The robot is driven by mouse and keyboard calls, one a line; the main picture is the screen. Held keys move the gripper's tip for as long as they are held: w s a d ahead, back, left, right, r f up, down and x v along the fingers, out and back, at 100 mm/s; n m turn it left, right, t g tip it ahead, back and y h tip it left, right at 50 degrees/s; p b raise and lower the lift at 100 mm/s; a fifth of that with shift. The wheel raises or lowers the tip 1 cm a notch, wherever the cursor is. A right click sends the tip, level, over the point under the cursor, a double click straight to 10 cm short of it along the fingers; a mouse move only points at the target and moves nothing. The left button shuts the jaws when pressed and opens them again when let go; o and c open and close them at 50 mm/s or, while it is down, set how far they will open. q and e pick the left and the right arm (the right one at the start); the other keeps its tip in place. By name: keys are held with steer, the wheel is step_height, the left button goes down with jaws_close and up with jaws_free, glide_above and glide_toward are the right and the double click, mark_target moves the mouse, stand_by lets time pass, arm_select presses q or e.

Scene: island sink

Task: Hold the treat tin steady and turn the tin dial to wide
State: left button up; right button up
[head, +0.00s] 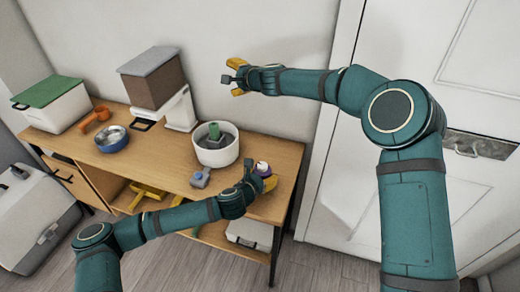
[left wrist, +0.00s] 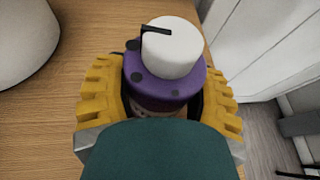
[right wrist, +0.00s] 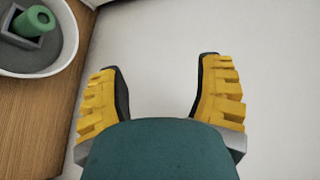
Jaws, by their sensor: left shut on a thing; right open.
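The treat tin (left wrist: 165,85) is a purple cylinder with dark dots around its upper face. A white dial (left wrist: 170,47) with a black pointer bar sits on top of it; the pointer runs from the dial's middle to its left edge. My left gripper (head: 262,180) is shut on the tin, with one yellow finger on each side. The tin (head: 262,169) stands upright near the right end of the wooden table. My right gripper (head: 237,77) is open and empty, in the air above and behind the tin; its fingers show apart in the right wrist view (right wrist: 160,90).
A white round bowl (head: 232,150) holding a green cylinder stands left of the tin. A small grey-blue scoop-like item (head: 200,178), a blue metal bowl (head: 112,139), an orange item (head: 95,118) and a brown-and-white dispenser (head: 152,82) are further left. A white door (head: 345,190) is on the right.

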steer(key=s+a+f+n+g+y, duration=0.1)
steer(key=s+a+f+n+g, duration=0.2)
steer(key=s+a+n, duration=0.1)
steer(key=n+g+h, duration=0.2)
steer(key=g+h, duration=0.6)
steer(key=h, duration=0.2)
glide_toward(262, 165)
steer(key=f, duration=1)
steer(key=shift+d, duration=0.2)
steer(key=shift+o, duration=0.2)
jaws_close()
